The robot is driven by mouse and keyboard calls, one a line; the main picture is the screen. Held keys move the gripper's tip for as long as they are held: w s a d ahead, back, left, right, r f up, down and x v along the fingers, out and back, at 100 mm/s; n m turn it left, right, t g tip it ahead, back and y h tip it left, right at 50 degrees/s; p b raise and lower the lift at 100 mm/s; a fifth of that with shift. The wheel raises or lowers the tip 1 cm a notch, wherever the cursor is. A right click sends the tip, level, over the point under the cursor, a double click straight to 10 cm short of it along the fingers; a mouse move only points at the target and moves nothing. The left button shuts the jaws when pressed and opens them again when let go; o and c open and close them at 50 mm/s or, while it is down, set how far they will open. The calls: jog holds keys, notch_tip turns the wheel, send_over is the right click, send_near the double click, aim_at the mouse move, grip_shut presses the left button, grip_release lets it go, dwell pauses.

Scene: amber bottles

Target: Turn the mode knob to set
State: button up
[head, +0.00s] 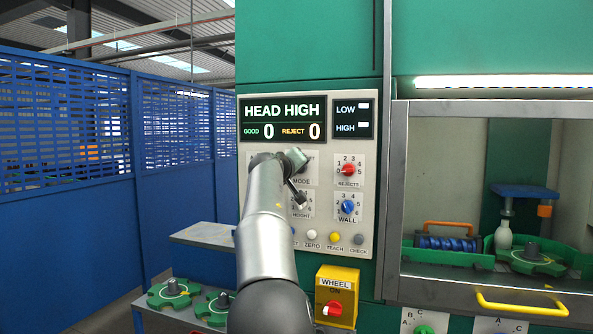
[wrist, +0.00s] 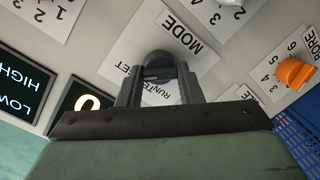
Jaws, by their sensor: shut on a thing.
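The dark mode knob (wrist: 157,60) sits on a white plate marked MODE (wrist: 180,32) in the wrist view. Lettering for RUN and part of SET shows beside my fingers. My gripper (wrist: 159,72) is shut on the mode knob, with one finger on each side of it. The knob's pointer cannot be made out. In the head view my arm and wrist cover the mode knob, and only part of its MODE plate (head: 301,181) shows.
The grey panel carries a red rejects knob (head: 347,170), a blue wall knob (head: 347,207) and a row of buttons (head: 334,238) close by. The display (head: 283,118) above reads HEAD HIGH. An orange knob (wrist: 294,73) shows right in the wrist view. A yellow wheel box (head: 337,290) is below.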

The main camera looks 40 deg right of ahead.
jog(key=shift+r, duration=0.1)
jog(key=o, duration=0.9)
jog(key=shift+o, duration=0.2)
jog(key=b+v, duration=0.8)
jog(key=v, duration=0.9)
jog(key=shift+s+a, duration=0.15)
